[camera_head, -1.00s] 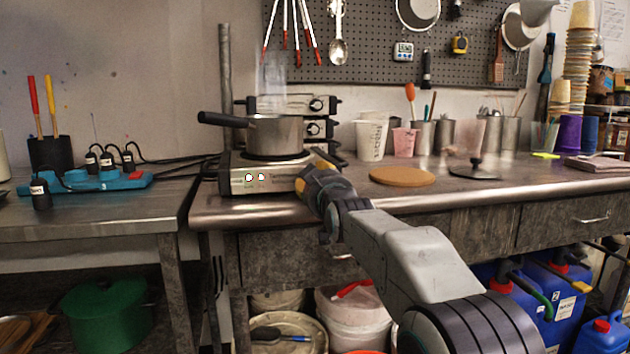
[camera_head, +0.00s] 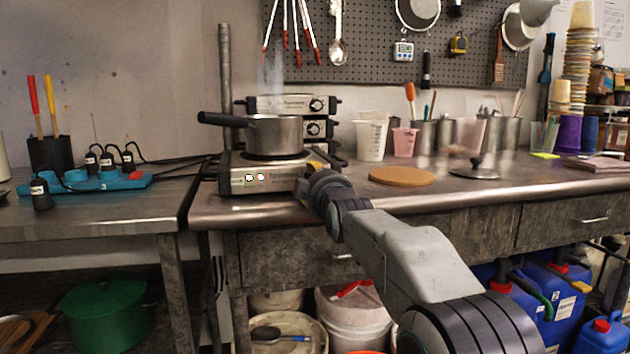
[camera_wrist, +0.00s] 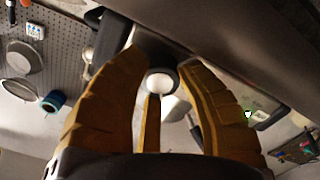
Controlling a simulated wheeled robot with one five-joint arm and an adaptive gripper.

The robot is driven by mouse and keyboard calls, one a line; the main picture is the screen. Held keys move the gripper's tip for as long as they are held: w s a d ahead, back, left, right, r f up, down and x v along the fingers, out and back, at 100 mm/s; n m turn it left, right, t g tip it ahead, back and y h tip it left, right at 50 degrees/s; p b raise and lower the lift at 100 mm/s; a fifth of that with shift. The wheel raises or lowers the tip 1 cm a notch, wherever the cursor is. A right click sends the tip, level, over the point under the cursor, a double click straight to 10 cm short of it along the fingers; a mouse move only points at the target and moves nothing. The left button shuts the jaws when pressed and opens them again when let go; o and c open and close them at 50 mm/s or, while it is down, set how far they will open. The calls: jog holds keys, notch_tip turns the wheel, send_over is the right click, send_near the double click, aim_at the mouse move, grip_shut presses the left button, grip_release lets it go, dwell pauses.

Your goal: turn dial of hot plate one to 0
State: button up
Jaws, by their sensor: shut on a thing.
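The front hot plate (camera_head: 250,181) stands at the near left edge of the steel table, its front towards me. A steaming metal pot (camera_head: 275,135) with a black handle sits on it. My gripper (camera_head: 314,168) is at the right end of the hot plate's front and hides the dial in the head view. In the wrist view, my gripper's yellow fingers (camera_wrist: 160,72) close around a pale round knob (camera_wrist: 162,82), which seems to be the dial. Its setting cannot be read.
Two more hot plates (camera_head: 290,105) are stacked behind, with their dials showing. A round cork mat (camera_head: 402,176) and a pan lid (camera_head: 474,170) lie to the right. A blue power strip (camera_head: 85,181) is on the left table.

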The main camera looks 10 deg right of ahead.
jog(key=shift+r+n, duration=0.1)
jog(key=shift+n, duration=0.4)
jog(key=o, duration=0.9)
jog(key=s, duration=1.2)
